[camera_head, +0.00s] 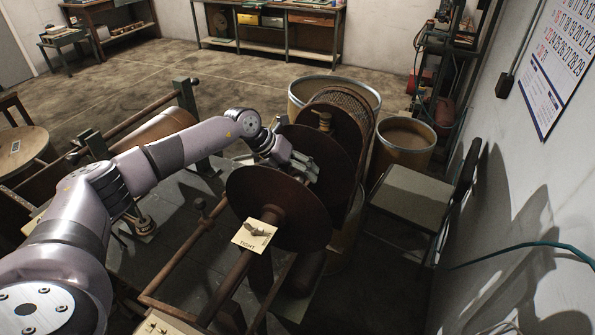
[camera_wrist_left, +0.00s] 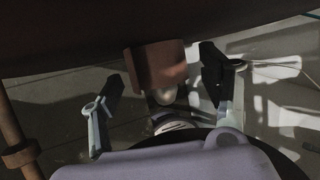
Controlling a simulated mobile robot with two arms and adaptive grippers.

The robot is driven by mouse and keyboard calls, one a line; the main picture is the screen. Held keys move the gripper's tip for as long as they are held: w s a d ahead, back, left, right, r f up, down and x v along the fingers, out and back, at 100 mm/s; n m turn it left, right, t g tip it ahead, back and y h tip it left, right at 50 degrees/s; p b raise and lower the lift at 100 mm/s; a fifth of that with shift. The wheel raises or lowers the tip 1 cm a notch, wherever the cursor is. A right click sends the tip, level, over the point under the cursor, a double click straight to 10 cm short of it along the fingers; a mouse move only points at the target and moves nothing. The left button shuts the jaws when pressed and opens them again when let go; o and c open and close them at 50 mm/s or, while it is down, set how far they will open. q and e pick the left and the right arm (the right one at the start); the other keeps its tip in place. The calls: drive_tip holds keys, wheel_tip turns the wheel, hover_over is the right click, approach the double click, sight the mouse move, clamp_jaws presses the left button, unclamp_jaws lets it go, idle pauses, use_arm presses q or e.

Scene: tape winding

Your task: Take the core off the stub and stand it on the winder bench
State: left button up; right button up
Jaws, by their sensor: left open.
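My left gripper (camera_head: 303,167) reaches in between two large dark brown discs, the near disc (camera_head: 262,205) and the far disc (camera_head: 318,150). In the left wrist view the gripper (camera_wrist_left: 162,78) is open, with one finger on each side of a short brown cylinder-like piece (camera_wrist_left: 150,66). This piece looks like the core on its stub, but I cannot tell the two apart. A pale rounded end shows just below it. The grey winder bench (camera_head: 180,262) lies below and left of the discs. My right gripper is out of view.
A card marked TIGHT (camera_head: 254,235) is on the shaft in front of the near disc. The bench's middle looks mostly clear.

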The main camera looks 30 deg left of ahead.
use_arm(q)
drive_tip(key=shift+d+f, duration=0.1)
drive_tip(key=shift+f, duration=0.05)
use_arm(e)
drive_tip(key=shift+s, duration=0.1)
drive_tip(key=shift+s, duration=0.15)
